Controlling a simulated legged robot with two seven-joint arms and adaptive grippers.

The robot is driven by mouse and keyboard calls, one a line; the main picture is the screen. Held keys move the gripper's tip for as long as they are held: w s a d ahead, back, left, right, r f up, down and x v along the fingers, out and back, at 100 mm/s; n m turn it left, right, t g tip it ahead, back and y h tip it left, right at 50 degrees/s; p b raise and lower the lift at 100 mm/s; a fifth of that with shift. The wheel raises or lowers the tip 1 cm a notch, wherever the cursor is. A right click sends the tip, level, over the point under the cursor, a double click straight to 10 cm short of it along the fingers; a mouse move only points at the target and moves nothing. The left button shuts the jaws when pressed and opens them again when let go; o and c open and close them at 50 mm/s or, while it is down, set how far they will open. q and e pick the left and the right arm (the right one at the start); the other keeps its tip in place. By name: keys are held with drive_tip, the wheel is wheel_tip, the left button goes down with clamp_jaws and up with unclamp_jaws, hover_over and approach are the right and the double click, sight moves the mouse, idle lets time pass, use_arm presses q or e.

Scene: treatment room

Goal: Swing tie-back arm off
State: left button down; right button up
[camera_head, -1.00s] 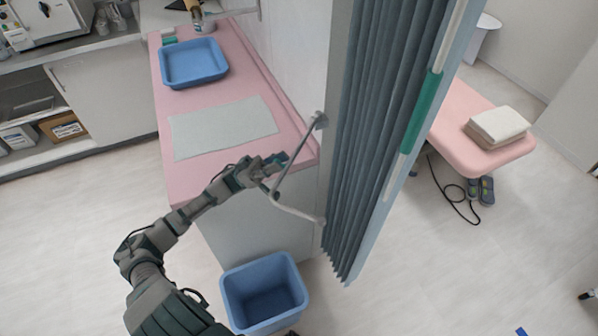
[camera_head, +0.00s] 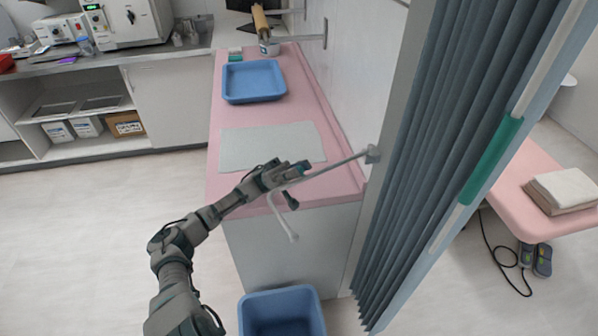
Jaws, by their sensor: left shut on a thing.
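The tie-back arm (camera_head: 335,165) is a thin grey rod fixed to a small bracket (camera_head: 373,154) on the wall post beside the curtain. It reaches left over the front end of the pink counter, and its pale curved end (camera_head: 280,217) hangs down in front of the counter edge. My left gripper (camera_head: 295,172) is shut on the tie-back arm, near its outer part; the fingers partly hide the grip. The pleated grey-blue curtain (camera_head: 440,150) hangs to the right, apart from the rod's free end. My right gripper is not in view.
A pink counter (camera_head: 225,115) holds a blue tray (camera_head: 253,82) and a pale mat (camera_head: 260,147). A blue bin (camera_head: 282,312) stands on the floor below. A pink bed (camera_head: 510,190) with folded towels (camera_head: 563,188) is behind the curtain. Floor at left is clear.

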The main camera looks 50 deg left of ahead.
use_arm(q)
drive_tip(key=shift+w+a+t, duration=0.1)
drive_tip(key=shift+t, duration=0.2)
drive_tip(key=c, duration=1.1)
unclamp_jaws()
drive_tip(key=shift+o, duration=0.7)
drive_tip(key=shift+w+f, duration=0.1)
drive_tip(key=shift+w, duration=0.1)
drive_tip(key=shift+a, duration=0.1)
drive_tip(key=shift+s, duration=0.1)
drive_tip(key=a+f, duration=0.1)
drive_tip(key=a, duration=1.2)
drive_tip(key=shift+s, duration=0.4)
